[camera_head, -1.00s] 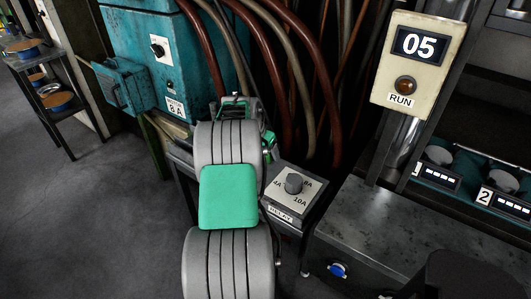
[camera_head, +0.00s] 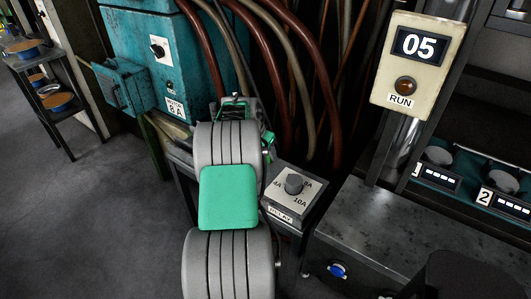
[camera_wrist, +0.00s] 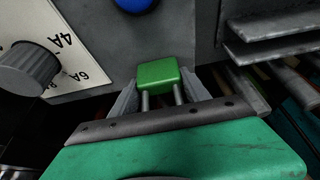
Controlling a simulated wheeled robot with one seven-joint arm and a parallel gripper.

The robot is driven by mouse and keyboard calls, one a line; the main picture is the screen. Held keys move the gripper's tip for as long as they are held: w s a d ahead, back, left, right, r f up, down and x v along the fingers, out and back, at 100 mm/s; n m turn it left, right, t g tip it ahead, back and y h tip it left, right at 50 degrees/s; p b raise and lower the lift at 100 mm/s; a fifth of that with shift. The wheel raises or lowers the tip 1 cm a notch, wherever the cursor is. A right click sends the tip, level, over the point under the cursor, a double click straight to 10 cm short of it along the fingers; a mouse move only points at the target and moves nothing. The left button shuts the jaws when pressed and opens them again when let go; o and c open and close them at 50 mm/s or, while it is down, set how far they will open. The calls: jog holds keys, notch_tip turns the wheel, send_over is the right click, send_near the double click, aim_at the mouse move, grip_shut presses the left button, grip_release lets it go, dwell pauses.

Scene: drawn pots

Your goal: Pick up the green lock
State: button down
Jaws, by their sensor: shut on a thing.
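The green lock (camera_wrist: 158,72) is a small green block with two metal shackle legs pointing back toward my gripper. In the wrist view it sits between the two grey fingers of my gripper (camera_wrist: 160,92), which are shut on it. A grey panel (camera_wrist: 178,30) lies right behind the lock; I cannot tell whether they touch. In the head view my arm hides most of the gripper (camera_head: 235,106), and I cannot make out the lock there.
The relay box with its dial (camera_head: 294,184) stands right of my gripper; its knob (camera_wrist: 28,68) is at left in the wrist view. A teal cabinet (camera_head: 160,75) and thick hoses (camera_head: 292,80) are behind.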

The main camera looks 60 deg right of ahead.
jog(key=shift+r, duration=0.35)
notch_tip(320, 180, up, 3)
jog(key=shift+d+f+b, duration=0.1)
jog(key=shift+f+b, duration=0.1)
jog(key=shift+b, duration=0.15)
jog(key=s+a+r+b, duration=0.1)
jog(key=s+a+r, duration=0.5)
jog(key=a+r, duration=0.3)
jog(key=a, duration=0.3)
jog(key=shift+s+a+r+b, duration=0.2)
jog(key=shift+a+r+b, duration=0.15)
jog(key=shift+r+b, duration=0.05)
